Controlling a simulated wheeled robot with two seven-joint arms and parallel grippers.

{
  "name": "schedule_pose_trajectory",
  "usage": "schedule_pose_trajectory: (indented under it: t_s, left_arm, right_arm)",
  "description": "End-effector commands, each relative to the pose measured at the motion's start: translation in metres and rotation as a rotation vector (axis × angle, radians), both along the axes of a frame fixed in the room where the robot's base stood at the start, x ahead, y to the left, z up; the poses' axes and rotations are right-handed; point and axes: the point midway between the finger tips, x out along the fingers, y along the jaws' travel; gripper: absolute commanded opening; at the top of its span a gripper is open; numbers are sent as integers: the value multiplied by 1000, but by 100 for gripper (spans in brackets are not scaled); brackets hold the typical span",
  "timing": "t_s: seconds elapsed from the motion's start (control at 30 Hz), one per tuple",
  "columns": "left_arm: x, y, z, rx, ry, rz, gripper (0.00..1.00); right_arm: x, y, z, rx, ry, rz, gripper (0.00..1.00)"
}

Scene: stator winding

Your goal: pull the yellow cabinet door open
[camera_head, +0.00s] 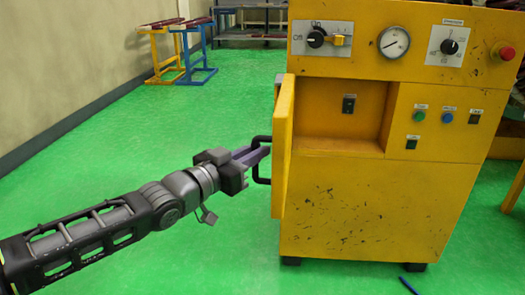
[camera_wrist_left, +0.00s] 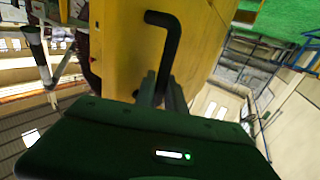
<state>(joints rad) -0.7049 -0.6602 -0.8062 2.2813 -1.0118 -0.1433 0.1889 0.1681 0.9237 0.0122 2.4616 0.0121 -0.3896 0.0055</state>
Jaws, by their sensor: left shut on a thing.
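The yellow cabinet (camera_head: 370,210) stands right of centre in the head view. Its yellow door (camera_head: 283,150) stands open, swung out at the left side and seen nearly edge-on. A black bar handle (camera_head: 262,140) is on the door's outer face. My left gripper (camera_head: 262,155) is shut on the handle, with its fingers pointing right toward the door. In the left wrist view the door (camera_wrist_left: 125,45) fills the upper middle, and the black handle (camera_wrist_left: 168,45) runs down to the gripper fingers (camera_wrist_left: 162,92). My right gripper is not in view.
The cabinet's front carries a gauge (camera_head: 394,42), knobs and a red button (camera_head: 503,52). An open recess (camera_head: 340,110) shows beside the door. Yellow and blue stands (camera_head: 180,50) are at the back left. The green floor (camera_head: 120,130) left of the cabinet is clear. A blue object (camera_head: 409,286) lies at the lower right.

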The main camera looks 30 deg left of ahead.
Motion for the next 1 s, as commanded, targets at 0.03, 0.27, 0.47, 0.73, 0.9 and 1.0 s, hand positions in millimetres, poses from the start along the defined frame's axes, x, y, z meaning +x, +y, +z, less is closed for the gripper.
schedule_pose_trajectory:
  t_s: [0.03, 0.27, 0.47, 0.73, 0.9, 1.0]
  left_arm:
    - [0, 2, 6, -5, -11, 2, 0]
    - [0, 2, 6, -5, -12, 2, 0]
    - [0, 2, 5, -3, -11, 2, 25]
    - [0, 1, 3, -1, -6, 1, 36]
    - [-1, 1, 3, -1, -5, 0, 36]
    - [-5, 2, 4, -2, -5, 0, 36]
  right_arm:
    - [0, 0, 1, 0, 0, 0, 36]
    - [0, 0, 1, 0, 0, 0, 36]
    - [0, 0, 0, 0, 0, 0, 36]
    - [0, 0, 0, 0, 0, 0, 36]
    - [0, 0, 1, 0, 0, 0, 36]
    - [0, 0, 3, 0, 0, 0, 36]
